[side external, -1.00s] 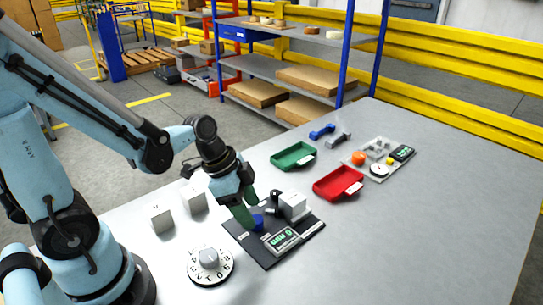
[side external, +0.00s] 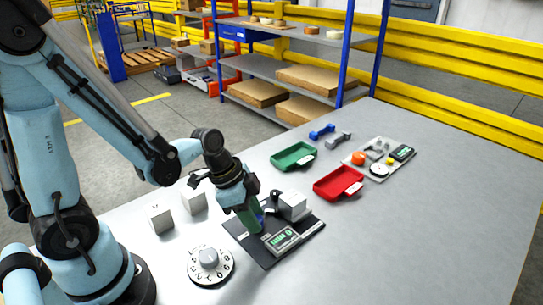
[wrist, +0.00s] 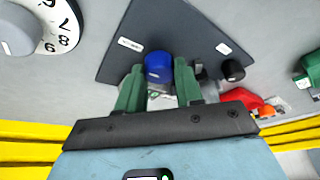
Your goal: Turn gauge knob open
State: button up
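A blue knob (wrist: 158,66) stands on a dark board (side external: 247,245). In the side view my gripper (side external: 256,225) is lowered over the board and largely hides the knob. In the wrist view the two green fingers of my gripper (wrist: 158,80) stand on either side of the blue knob, close to its edges. Whether they press on it cannot be made out. A gauge with a lit display (side external: 283,240) sits on the board in front of the knob; its reading is too small to tell.
A white numbered dial (side external: 209,264) is in front of the board. A grey block (side external: 293,205) and a black knob (wrist: 232,70) are on the board. Two pale blocks (side external: 193,201) stand to the left. Green (side external: 294,157) and red (side external: 338,184) trays lie behind. The table's right side is clear.

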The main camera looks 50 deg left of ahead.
jog(key=c, duration=0.4)
jog(key=shift+n, duration=0.4)
jog(key=n, duration=0.1)
jog(key=n+t+y, duration=0.1)
jog(key=n, duration=0.1)
jog(key=shift+s+d+n, duration=0.1)
jog(key=shift+d+n, duration=0.05)
jog(key=shift+n, duration=0.15)
jog(key=n+y, duration=0.1)
jog(key=n, duration=0.2)
jog(key=shift+d+n+y, duration=0.1)
jog(key=shift+n+y, duration=0.2)
jog(key=shift+y, duration=0.1)
jog(key=n+y, duration=0.2)
jog(key=n, duration=0.3)
jog(key=shift+d, duration=0.1)
jog(key=shift+d+n+g+y, duration=0.15)
jog(key=shift+n+y, duration=0.25)
jog(key=shift+n, duration=0.8)
jog(key=shift+a+n+g+y, duration=0.1)
jog(key=shift+n+g+y, duration=0.25)
jog(key=shift+n, duration=0.85)
